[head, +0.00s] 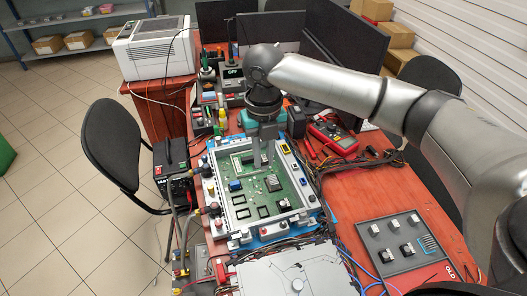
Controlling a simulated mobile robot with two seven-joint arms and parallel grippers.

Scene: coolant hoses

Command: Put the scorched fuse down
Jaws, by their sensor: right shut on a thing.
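My right arm comes in from the right, and my right gripper (263,157) points down over the green circuit board (236,205) in its white and blue frame. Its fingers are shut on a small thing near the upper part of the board. The scorched fuse is too small and too covered by the fingers to make out clearly. I cannot tell whether it touches the board. A grey tray marked OLD (373,262) lies on the red bench at the lower right, with several small parts on it. My left gripper is not in view.
A red multimeter (332,137) and dark cables lie right of the board. A light grey panel (265,277) lies in front of it. Tools and a white machine (155,47) stand behind. Bare red bench (352,190) shows between the board and the tray.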

